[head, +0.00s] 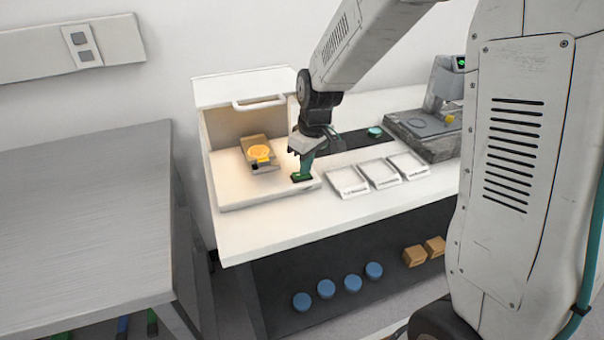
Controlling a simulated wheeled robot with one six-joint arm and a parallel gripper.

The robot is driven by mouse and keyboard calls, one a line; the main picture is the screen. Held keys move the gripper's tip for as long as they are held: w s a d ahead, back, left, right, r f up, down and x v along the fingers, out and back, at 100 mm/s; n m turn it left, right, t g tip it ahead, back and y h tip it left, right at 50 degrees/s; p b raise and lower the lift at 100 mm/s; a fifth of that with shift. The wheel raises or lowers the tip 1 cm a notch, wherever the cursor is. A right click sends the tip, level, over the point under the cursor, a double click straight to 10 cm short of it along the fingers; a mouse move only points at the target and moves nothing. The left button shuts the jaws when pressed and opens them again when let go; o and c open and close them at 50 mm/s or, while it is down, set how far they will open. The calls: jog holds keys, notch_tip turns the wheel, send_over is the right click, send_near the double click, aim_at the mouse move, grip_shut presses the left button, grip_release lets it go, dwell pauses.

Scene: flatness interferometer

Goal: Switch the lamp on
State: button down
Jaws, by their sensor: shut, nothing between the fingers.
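The interferometer box (248,88) stands open at the left end of the white bench, with a handle on its raised front. A bright orange-yellow disc (259,152) sits on a brown block inside, and the surface around it looks warmly lit. A small dark green part (301,177), possibly the lamp switch, is at the box base's right front corner. My gripper (305,168) points down with its fingers shut and empty, right at this part. I cannot tell whether they touch. The gripper partly hides the part, and its switch position cannot be made out.
Several white labelled trays (348,183) lie right of the gripper. A dark strip with a teal disc (375,131) lies behind them. A grey instrument (425,135) stands further right. Blue round pieces (326,289) and brown boxes (415,256) are on the lower shelf. A metal table (80,215) is left.

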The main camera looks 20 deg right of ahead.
notch_tip(320, 180, up, 7)
dwell(0.8)
dwell(0.4)
jog(key=shift+s+f+m, duration=0.15)
jog(key=shift+s+m, duration=0.25)
jog(key=s+d+r+m, duration=0.1)
jog(key=s+r, duration=0.3)
jog(key=s, duration=1)
jog(key=s+d+r+m, duration=0.2)
jog(key=s+r+m, duration=0.2)
jog(key=s, duration=1.1)
jog(key=shift+r+h, duration=0.2)
jog(key=shift+h, duration=0.2)
